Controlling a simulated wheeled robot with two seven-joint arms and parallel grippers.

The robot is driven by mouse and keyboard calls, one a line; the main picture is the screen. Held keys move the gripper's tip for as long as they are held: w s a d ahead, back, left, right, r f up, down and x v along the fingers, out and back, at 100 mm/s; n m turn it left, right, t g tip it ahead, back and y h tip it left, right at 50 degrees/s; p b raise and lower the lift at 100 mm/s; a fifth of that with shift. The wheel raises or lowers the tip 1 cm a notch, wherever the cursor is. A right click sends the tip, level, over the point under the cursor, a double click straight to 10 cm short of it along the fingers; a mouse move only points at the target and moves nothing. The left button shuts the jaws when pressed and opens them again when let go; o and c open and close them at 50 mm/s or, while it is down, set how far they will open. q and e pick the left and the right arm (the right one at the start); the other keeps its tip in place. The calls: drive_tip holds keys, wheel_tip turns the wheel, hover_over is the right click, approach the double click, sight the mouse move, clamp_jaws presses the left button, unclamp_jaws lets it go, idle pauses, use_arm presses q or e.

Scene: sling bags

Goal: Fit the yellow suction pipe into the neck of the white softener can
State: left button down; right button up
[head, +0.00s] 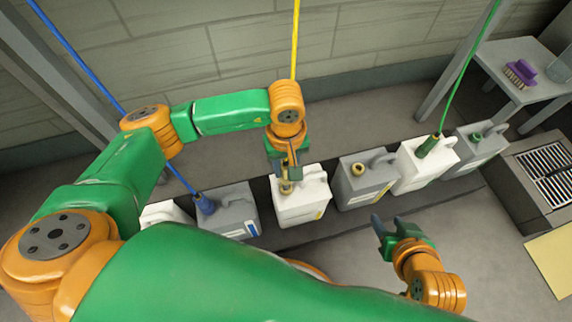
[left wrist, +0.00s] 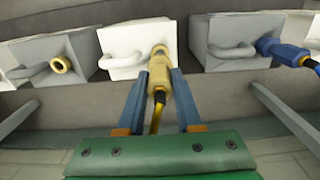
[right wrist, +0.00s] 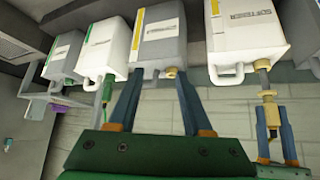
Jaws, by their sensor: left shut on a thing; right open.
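The white softener can (head: 303,210), with a yellow label stripe, stands upright mid-row; it also shows in the left wrist view (left wrist: 122,52) and the right wrist view (right wrist: 238,38). My left gripper (head: 287,172) is shut on the yellow suction pipe (left wrist: 158,75) above the can's neck. In the right wrist view the pipe's yellow body (right wrist: 269,112) is held apart from the neck, and its thin grey tube (right wrist: 263,78) reaches to the neck. The neck's opening is hidden, so I cannot tell how deep the tube goes. My right gripper (head: 385,230) is open and empty.
A grey can (head: 365,184) with an open brass-coloured neck stands just right. Another grey can (head: 230,212) with a blue pipe stands left. Further right are a white can (head: 424,168) with a green pipe, a grey can (head: 476,150) and a floor grate (head: 550,175).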

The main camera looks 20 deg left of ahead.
sight(286, 188)
use_arm(q)
drive_tip(key=shift+f+b, duration=0.35)
drive_tip(key=shift+f, duration=0.05)
use_arm(e)
drive_tip(key=shift+w+a+r+t+y, duration=0.1)
drive_tip(key=shift+w+a+r+t, duration=0.1)
drive_tip(key=shift+w+r+t, duration=0.4)
drive_tip(key=shift+w+a+r+t+y, duration=0.1)
drive_tip(key=shift+w+a+r+t, duration=0.1)
drive_tip(key=shift+w+r+t, duration=0.35)
drive_tip(key=shift+w+a+r+t+y, duration=0.1)
drive_tip(key=shift+w+a+r+t, duration=0.2)
drive_tip(key=shift+w+r, duration=0.45)
drive_tip(key=shift+w, duration=0.2)
use_arm(q)
drive_tip(key=shift+f+b, duration=0.35)
drive_tip(key=shift+b, duration=0.05)
drive_tip(key=shift+f, duration=0.1)
use_arm(e)
drive_tip(key=shift+w+a+r+t+y, duration=0.2)
drive_tip(key=shift+w+r+t, duration=0.35)
drive_tip(key=shift+r, duration=0.3)
drive_tip(key=shift+w+a+r+t+y, duration=0.15)
drive_tip(key=shift+w+r+t, duration=0.25)
drive_tip(key=shift+r+t, duration=0.3)
drive_tip(key=shift+w+a+r+t+y, duration=0.2)
drive_tip(key=shift+w+r+t, duration=0.3)
drive_tip(key=shift+r, duration=0.45)
